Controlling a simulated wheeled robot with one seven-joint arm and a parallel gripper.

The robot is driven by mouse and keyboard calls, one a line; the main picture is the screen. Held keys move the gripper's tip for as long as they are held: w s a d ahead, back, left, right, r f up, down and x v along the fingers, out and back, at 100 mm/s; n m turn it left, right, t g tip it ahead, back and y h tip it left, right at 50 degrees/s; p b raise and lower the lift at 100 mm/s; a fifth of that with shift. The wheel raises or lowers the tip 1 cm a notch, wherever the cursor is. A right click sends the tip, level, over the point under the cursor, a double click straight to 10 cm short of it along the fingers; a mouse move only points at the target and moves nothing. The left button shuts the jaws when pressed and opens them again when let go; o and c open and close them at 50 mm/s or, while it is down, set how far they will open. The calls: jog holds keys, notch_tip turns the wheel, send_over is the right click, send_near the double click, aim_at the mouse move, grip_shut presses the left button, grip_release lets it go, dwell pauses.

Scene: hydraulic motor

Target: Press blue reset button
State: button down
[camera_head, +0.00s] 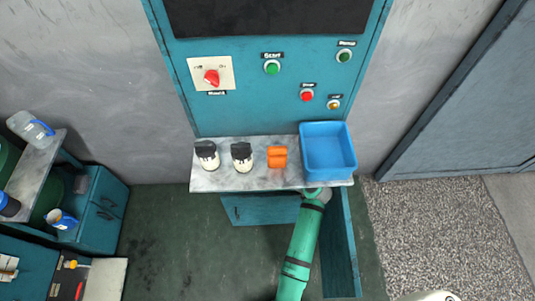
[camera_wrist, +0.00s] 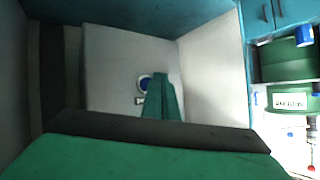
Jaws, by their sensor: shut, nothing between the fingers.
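The blue button (camera_wrist: 145,84) shows in the wrist view as a blue disc with a pale ring, on a light grey panel (camera_wrist: 108,65). A small dark label sits just below it. My gripper (camera_wrist: 161,77) is shut and empty, with its green fingertips right beside the button, on its right in the picture. The fingers overlap the button's right edge in the picture. I cannot tell whether they touch it. In the head view the blue button does not show, and my gripper is hidden at the table's front edge, where my green arm ends.
A grey-topped table (camera_head: 222,181) holds a blue bin (camera_head: 345,174), an orange part (camera_head: 277,157) and two black-and-white cylinders. Behind it, a teal control panel (camera_head: 236,104) carries a red switch and several buttons. Shelves with containers stand at left. The floor at right is clear.

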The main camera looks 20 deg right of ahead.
jog(key=shift+w, duration=0.2)
jog(key=shift+w+d, duration=0.15)
jog(key=shift+w, duration=0.1)
dwell(0.4)
jog(key=shift+w+d, duration=0.15)
jog(key=shift+w, duration=0.15)
dwell(0.6)
dwell(0.3)
jog(key=shift+s+a, duration=0.35)
jog(key=shift+s, duration=0.3)
